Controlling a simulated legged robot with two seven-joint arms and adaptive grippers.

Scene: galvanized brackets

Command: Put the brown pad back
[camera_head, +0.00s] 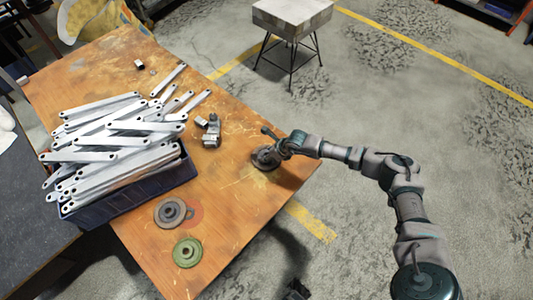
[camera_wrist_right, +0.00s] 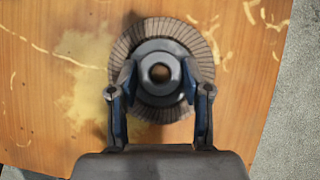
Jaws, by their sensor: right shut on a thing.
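The brown pad (camera_wrist_right: 128,48) is a round flap disc with a grey hub and a centre hole. My right gripper (camera_wrist_right: 160,82) is shut on its hub, one finger on each side, in the wrist view. In the head view the pad (camera_head: 264,158) is under my right gripper (camera_head: 277,150), at the right edge of the wooden table. I cannot tell whether it touches the tabletop. A grey disc (camera_head: 170,212) lies partly over a flat red round patch (camera_head: 195,214) on the table. A green disc (camera_head: 187,252) lies nearer the front.
A dark blue bin (camera_head: 130,197) heaped with galvanized brackets (camera_head: 115,142) fills the left of the wooden table (camera_head: 235,210). Small metal parts (camera_head: 211,132) lie beside it. A stool (camera_head: 292,20) stands beyond. The table is clear between the discs and my right gripper.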

